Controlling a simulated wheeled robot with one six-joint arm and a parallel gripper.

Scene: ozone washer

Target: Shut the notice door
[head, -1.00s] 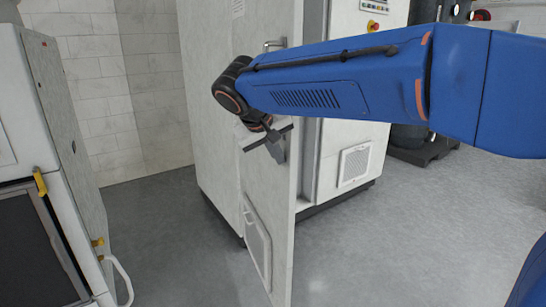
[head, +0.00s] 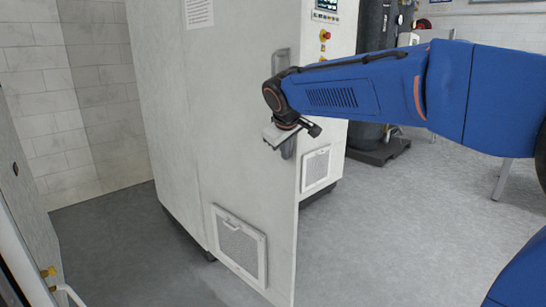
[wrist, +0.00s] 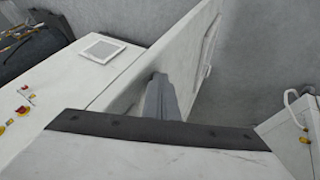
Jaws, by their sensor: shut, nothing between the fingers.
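The notice door (head: 225,130) is a tall pale panel with a sheet of print near its top and a vent low down. It stands open, swung out from the white cabinet (head: 317,110). My gripper (head: 288,150) is shut and empty at the door's free edge, at about mid-height. In the wrist view the grey fingers (wrist: 162,95) lie close against the face of the door (wrist: 160,60); whether they touch it I cannot tell.
A second white machine (head: 25,170) with yellow latches stands at the left edge. Dark cylinders (head: 372,80) on a black pallet stand behind the cabinet at the right. The grey floor (head: 390,230) at the right is clear.

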